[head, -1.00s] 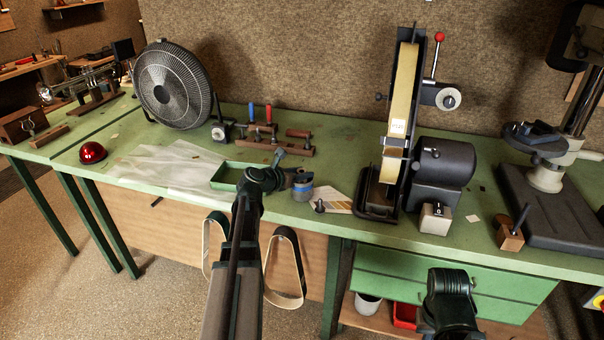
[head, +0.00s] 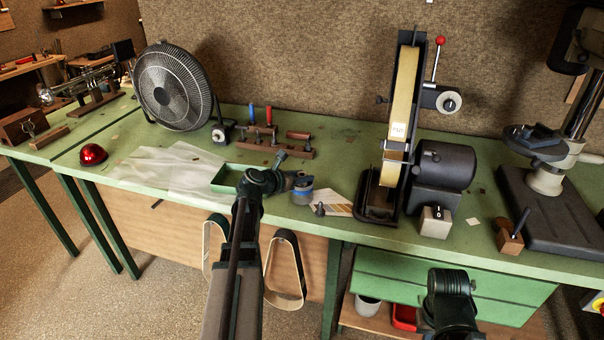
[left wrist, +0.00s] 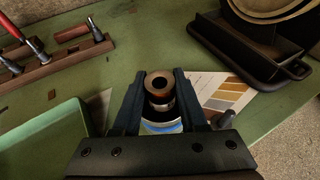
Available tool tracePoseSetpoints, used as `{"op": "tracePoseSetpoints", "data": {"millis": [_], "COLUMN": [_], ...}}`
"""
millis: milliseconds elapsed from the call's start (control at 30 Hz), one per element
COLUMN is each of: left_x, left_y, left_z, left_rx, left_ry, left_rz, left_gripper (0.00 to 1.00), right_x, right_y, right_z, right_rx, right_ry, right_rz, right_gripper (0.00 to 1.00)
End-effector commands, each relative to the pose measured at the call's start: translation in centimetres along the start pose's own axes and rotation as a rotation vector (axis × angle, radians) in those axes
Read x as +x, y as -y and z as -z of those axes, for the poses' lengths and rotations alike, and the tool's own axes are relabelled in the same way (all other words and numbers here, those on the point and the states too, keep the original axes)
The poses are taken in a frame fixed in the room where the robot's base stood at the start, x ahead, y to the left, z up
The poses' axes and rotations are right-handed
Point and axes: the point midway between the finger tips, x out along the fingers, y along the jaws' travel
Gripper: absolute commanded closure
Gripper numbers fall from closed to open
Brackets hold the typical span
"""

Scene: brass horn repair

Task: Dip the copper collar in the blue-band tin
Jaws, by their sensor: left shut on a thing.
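The blue-band tin (head: 302,194) stands near the front edge of the green bench, right of the green tray. My left gripper (head: 300,180) is over the tin in the head view. In the left wrist view, the left gripper (left wrist: 159,98) is shut on the copper collar (left wrist: 158,82), a ring with a dark hole, held between the fingertips. The tin (left wrist: 160,127) shows behind and below it, partly hidden by the fingers. I cannot tell whether the collar's lower end is inside the tin. The right gripper's jaws do not show.
A green tray (head: 226,178) lies left of the tin. A colour-swatch card (head: 336,203) with a small dark knob lies right of it. The belt grinder (head: 400,130) stands further right. A tool rack (head: 285,148) is behind. Two belts (head: 285,270) hang below the bench edge.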

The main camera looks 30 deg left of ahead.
Motion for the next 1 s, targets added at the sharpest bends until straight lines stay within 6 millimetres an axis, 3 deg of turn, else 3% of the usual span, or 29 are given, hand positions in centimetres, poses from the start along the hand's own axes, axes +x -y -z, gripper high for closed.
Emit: {"op": "tracePoseSetpoints", "data": {"millis": [600,1000], "left_x": [-2.4,-2.4], "left_y": [-0.1,-0.1], "left_z": [-6.2,-6.2], "left_rx": [0.003,0.002], "left_ry": [0.002,0.003], "left_rz": [-0.002,-0.003], "left_gripper": [1.0,1.0], "right_x": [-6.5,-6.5], "right_y": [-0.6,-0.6], "right_z": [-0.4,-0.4], "right_rx": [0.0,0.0], "right_ry": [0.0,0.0], "right_rz": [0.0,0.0], "right_gripper": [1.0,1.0]}}
